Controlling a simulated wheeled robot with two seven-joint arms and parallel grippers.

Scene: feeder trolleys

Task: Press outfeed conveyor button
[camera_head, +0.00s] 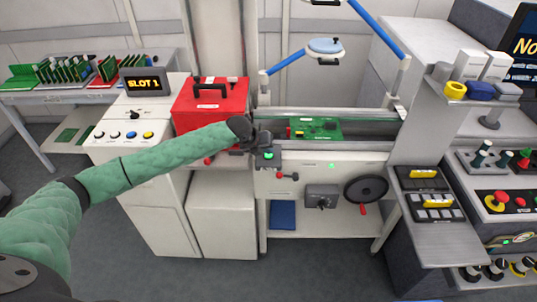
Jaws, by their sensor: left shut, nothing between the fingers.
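My left arm reaches in from the left in a green sleeve. My left gripper (263,139) is dark and shut, with nothing held. It is at the left end of the conveyor, just above a small dark box with a green lit button (268,155). I cannot tell whether the fingertips touch the button. Another small green light (331,165) shows on the white front panel further right. No label tells me which one is the outfeed button. A green circuit board (318,128) lies on the conveyor (365,128). My right gripper is not in view.
A red case (209,100) stands left of the conveyor, beside a white cabinet with a SLOT 1 display (143,85). A black handwheel (366,190) and a grey knob box (321,197) are on the front. A blue-armed lamp (324,46) hangs above. Control panels stand right.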

